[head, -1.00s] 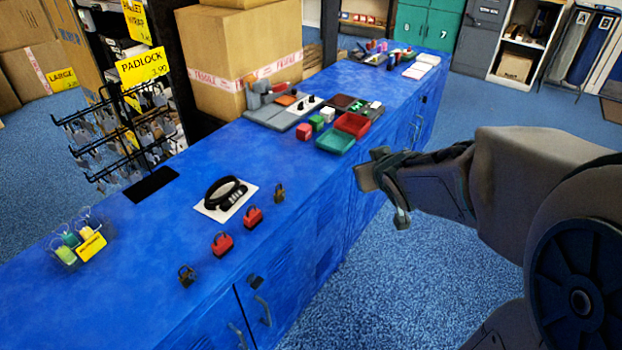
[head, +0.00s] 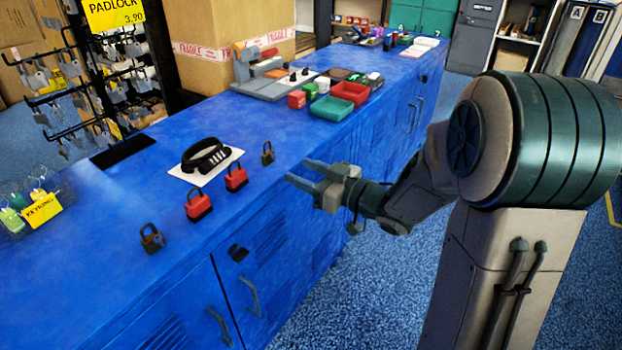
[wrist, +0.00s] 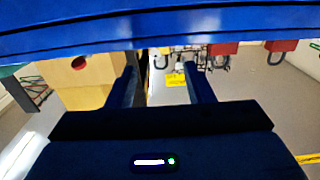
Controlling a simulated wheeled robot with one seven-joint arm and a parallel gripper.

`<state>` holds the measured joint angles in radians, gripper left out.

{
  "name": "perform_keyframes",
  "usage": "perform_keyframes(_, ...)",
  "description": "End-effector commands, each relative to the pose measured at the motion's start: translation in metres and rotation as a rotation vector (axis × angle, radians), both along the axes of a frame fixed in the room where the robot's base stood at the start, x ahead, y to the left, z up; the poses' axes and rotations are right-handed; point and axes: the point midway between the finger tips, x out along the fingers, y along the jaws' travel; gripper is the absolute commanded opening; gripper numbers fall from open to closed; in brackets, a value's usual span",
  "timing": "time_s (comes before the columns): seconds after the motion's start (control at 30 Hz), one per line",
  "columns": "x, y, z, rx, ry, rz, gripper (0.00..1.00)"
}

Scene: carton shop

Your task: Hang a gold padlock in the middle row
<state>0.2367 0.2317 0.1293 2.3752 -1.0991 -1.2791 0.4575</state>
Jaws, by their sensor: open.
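Two dark brown-gold padlocks stand upright on the blue counter (head: 90,265): a near one (head: 152,238) and a far one (head: 268,153). Two red padlocks, a nearer one (head: 198,207) and a farther one (head: 236,178), stand between them in a line along the front edge. The black wire rack (head: 85,90) at the left carries several padlocks on rows of hooks under a yellow PADLOCK sign (head: 113,14). My gripper (head: 296,170) is open and empty, just off the counter's front edge, right of the far gold padlock. Its fingers also show in the wrist view (wrist: 162,85).
A black bracelet display on a white card (head: 205,162) lies behind the padlocks. A black mat (head: 123,151) lies before the rack. Key rings (head: 20,212) stand at the left. Red and teal trays (head: 332,107) and a large carton (head: 222,45) are farther back.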

Motion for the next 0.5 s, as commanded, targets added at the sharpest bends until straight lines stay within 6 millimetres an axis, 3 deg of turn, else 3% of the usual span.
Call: perform_keyframes(0.5,0.038,0.049,0.0,0.001,0.0,-0.001,0.47)
